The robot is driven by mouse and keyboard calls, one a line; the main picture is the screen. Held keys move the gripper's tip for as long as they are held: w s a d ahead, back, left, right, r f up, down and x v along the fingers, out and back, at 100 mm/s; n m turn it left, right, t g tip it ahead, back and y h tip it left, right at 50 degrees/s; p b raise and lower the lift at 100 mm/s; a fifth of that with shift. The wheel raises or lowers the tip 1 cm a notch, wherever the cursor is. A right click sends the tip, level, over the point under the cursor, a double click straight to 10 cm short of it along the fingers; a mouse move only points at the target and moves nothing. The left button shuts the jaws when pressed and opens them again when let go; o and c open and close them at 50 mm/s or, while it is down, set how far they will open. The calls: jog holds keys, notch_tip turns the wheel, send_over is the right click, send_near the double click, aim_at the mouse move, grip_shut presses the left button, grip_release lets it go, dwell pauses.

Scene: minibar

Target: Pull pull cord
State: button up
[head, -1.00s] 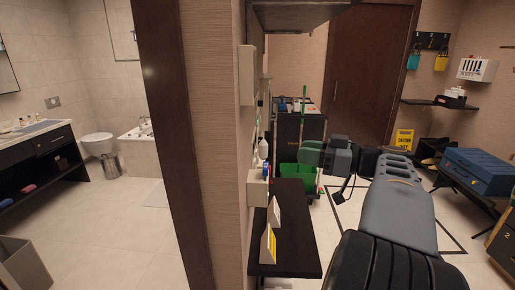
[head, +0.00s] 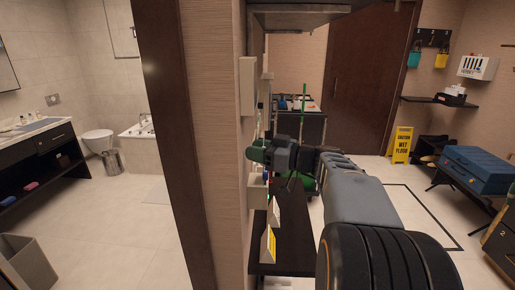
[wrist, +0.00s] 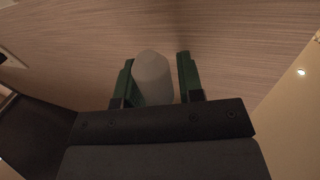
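My gripper (head: 257,151) is raised beside the wood-textured wall, with its green fingers toward the wall. In the wrist view my gripper (wrist: 156,59) is open, one finger on each side of a pale, rounded, tapering object (wrist: 153,78). The object looks very close to the left finger, with a narrow gap at the right one. I cannot tell whether it is the handle of the pull cord or another pale thing at the wall. No cord can be made out clearly in either view, and my gripper hides part of the wall in the head view.
A pale wall box (head: 248,86) is above my gripper. A dark shelf (head: 284,258) with small upright cards juts out below. A cleaning cart (head: 314,130) stands behind. A yellow wet-floor sign (head: 402,145) and a blue case (head: 478,169) are at the right.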

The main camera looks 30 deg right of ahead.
grip_shut()
dwell(0.3)
